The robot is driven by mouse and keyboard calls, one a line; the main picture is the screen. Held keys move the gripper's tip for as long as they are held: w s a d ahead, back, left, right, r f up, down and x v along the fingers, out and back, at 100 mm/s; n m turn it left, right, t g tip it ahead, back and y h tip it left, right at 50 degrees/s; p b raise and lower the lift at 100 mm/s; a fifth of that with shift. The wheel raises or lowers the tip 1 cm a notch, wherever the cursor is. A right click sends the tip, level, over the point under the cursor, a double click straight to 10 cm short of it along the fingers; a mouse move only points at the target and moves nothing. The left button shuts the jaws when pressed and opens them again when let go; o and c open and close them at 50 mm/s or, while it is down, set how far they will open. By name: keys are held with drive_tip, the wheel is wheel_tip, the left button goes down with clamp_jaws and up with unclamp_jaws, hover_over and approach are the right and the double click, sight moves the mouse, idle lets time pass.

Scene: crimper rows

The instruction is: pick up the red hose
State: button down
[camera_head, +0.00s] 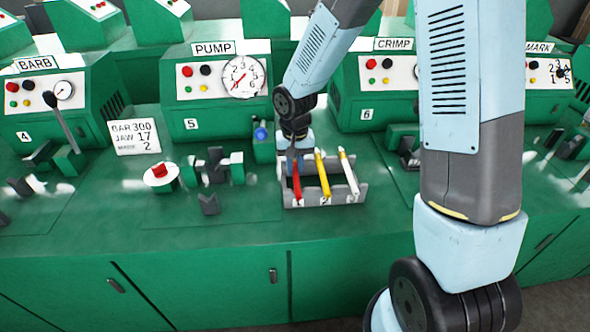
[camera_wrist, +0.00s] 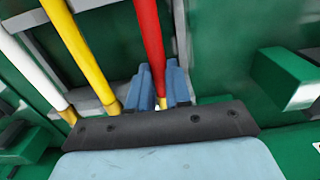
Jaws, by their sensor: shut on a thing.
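The red hose (camera_head: 297,184) leans in the left slot of a grey rack (camera_head: 328,198) on the green bench. In the wrist view the red hose (camera_wrist: 150,40) runs down between the blue fingers of my gripper (camera_wrist: 160,88). My gripper (camera_head: 292,158) is shut on the red hose near its upper end, in the head view. A yellow hose (camera_head: 322,172) and a white hose (camera_head: 348,172) stand in the slots to the right. The fingertips are partly hidden by the wrist in the head view.
The PUMP machine (camera_head: 215,85) stands behind and left of the rack, the CRIMP machine (camera_head: 385,90) behind and right. A round white base with a red knob (camera_head: 160,176) and grey clamp parts (camera_head: 215,165) are left of the rack. Bare bench lies in front.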

sight(295, 168)
drive_tip(key=shift+r, duration=0.1)
drive_tip(key=shift+r, duration=0.25)
wheel_tip(295, 168, up, 2)
drive_tip(key=shift+r, duration=0.2)
drive_tip(key=s+d+r, duration=0.4)
drive_tip(key=s+r, duration=0.6)
drive_tip(key=s, duration=0.3)
drive_tip(key=shift+s+d, duration=0.15)
drive_tip(key=shift+d, duration=0.05)
drive_tip(key=shift+a, duration=0.1)
